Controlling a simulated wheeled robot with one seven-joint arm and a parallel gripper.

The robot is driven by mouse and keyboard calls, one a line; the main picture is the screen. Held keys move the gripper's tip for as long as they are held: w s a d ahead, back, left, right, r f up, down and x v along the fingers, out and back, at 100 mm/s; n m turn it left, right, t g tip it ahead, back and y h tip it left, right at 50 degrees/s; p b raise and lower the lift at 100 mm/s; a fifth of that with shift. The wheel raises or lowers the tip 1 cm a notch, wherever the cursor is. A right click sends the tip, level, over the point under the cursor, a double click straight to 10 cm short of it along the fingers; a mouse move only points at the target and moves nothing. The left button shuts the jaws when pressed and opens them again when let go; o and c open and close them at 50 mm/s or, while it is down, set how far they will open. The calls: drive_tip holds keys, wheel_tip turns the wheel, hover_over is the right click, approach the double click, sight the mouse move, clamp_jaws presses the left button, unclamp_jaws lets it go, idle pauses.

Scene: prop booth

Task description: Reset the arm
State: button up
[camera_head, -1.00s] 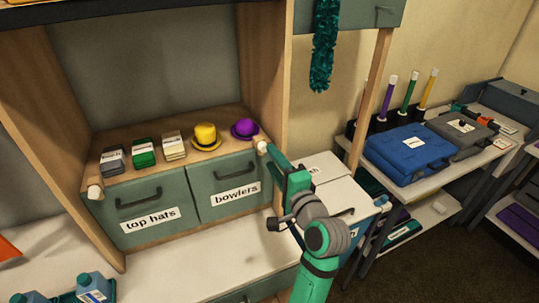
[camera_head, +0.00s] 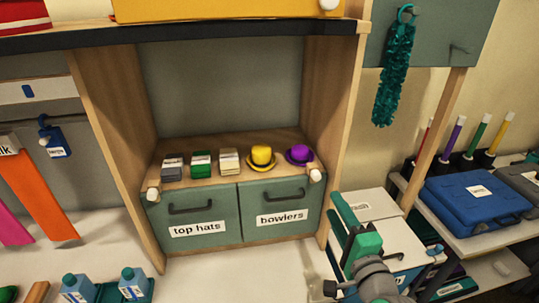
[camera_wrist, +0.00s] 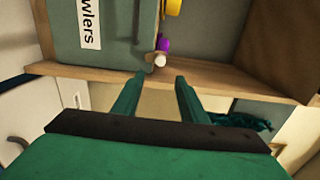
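My arm is teal and grey. My gripper (camera_head: 343,228) is at the lower right of the head view, in front of the white box by the right end of the drawer cabinet. In the wrist view my gripper (camera_wrist: 161,82) shows two teal fingers standing apart, with nothing between them. Past the fingertips are the cabinet's wooden edge and a white knob (camera_wrist: 159,59). The bowlers drawer (camera_wrist: 100,25) is at the upper left there. The fingers are clear of the hats.
A shelf holds a yellow hat (camera_head: 262,158), a purple hat (camera_head: 300,154) and several card decks. Closed drawers, top hats (camera_head: 193,219) and bowlers (camera_head: 280,207), are below. A white box (camera_head: 385,232) and a blue case (camera_head: 478,204) stand right. Bottles (camera_head: 133,284) stand at lower left.

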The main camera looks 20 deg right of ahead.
drive_tip(key=s+a+f+n+g, duration=0.1)
drive_tip(key=s+a+f+n, duration=0.25)
drive_tip(key=a+f, duration=0.7)
drive_tip(key=s+a+f+n+g, duration=0.1)
drive_tip(key=s+a+f+n, duration=0.35)
drive_tip(key=f, duration=0.85)
drive_tip(key=s+a+f+n+y, duration=0.3)
drive_tip(key=s+a+n, duration=0.9)
drive_tip(key=s+a, duration=0.6)
drive_tip(key=shift+s+a+f+n+y, duration=0.15)
drive_tip(key=shift+s+a+n+y, duration=0.2)
drive_tip(key=shift+a+y, duration=0.55)
drive_tip(key=shift+w+a, duration=0.1)
drive_tip(key=shift+a, duration=0.1)
